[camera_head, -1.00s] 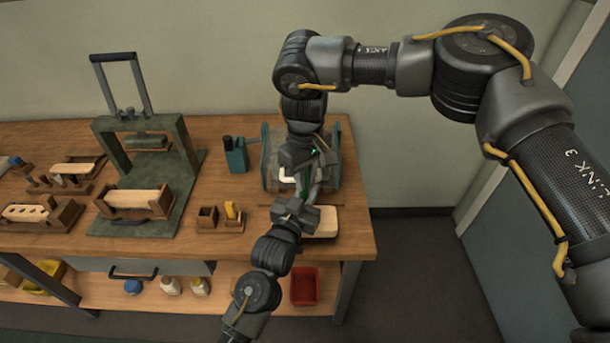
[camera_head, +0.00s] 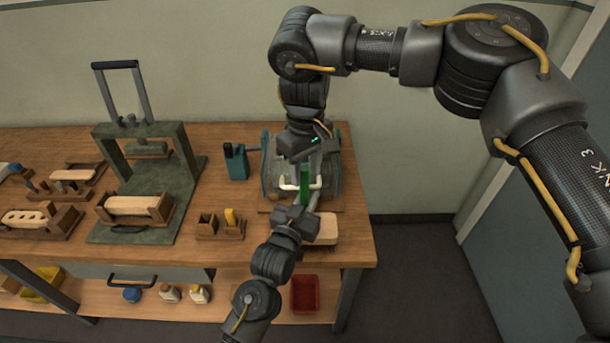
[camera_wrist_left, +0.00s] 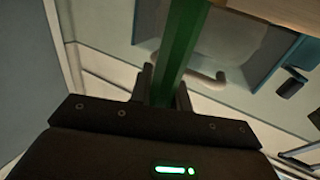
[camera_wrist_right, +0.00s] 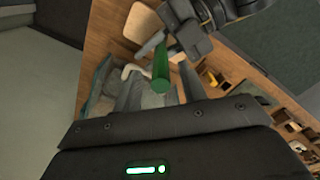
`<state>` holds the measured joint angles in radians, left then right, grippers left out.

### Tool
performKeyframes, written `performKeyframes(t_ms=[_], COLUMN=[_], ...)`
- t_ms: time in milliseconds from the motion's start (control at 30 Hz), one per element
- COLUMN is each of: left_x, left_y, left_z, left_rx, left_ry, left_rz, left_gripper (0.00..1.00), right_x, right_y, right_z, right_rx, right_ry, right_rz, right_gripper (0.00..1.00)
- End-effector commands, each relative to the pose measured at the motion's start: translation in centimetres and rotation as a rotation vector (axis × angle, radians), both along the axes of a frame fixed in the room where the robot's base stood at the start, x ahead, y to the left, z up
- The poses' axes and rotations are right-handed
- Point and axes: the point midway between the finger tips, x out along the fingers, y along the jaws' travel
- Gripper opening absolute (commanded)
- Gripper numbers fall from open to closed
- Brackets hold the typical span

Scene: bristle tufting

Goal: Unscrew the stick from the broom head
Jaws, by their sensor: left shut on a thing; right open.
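My left gripper (camera_head: 309,207) is shut on a green stick (camera_head: 305,186) over the bench's right end. In the left wrist view, the stick (camera_wrist_left: 180,45) runs up from between the fingers (camera_wrist_left: 165,92) and out of the frame. My right gripper (camera_head: 306,168) is open above it. In the right wrist view, the stick's round end (camera_wrist_right: 160,78) shows near the open fingers (camera_wrist_right: 155,92); I cannot tell whether it lies between them. A pale wooden block (camera_head: 323,229) lies beside the left gripper; I cannot tell whether it is the broom head. No joint with a broom head is visible.
A teal tool (camera_head: 236,162), small wooden boxes (camera_head: 218,228) and a green press (camera_head: 185,190) stand to the left. A red bin (camera_head: 304,294) sits on the lower shelf.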

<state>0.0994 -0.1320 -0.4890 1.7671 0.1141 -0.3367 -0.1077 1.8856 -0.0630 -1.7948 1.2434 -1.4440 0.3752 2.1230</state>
Motion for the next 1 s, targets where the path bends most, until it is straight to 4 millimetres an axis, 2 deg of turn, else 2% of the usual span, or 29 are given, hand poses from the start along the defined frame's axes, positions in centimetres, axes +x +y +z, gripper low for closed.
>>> performKeyframes(t_ms=[100,133,300,833,1000], left_x=[0.0,0.0,0.0,0.1,-1.2], left_y=[0.0,0.0,0.0,0.3,0.8], left_z=[-0.1,-0.1,-0.1,0.1,-0.1], left_rx=[0.001,0.001,0.001,-0.001,0.000], left_ry=[0.003,0.003,0.002,-0.002,0.000], left_rz=[0.000,0.000,0.000,0.007,0.005], left_gripper=[0.00,0.21,0.43,0.44,0.44], right_x=[0.0,0.0,0.0,0.0,0.0], right_y=[0.0,0.0,0.0,0.1,0.0], right_z=[-0.1,-0.1,-0.1,-0.1,-0.4], right_rx=[-0.001,0.000,0.000,0.000,0.000], right_ry=[0.001,0.000,0.000,0.000,0.000], right_rz=[0.000,0.000,0.000,0.001,0.000], right_gripper=[0.42,0.42,0.42,0.42,0.42])
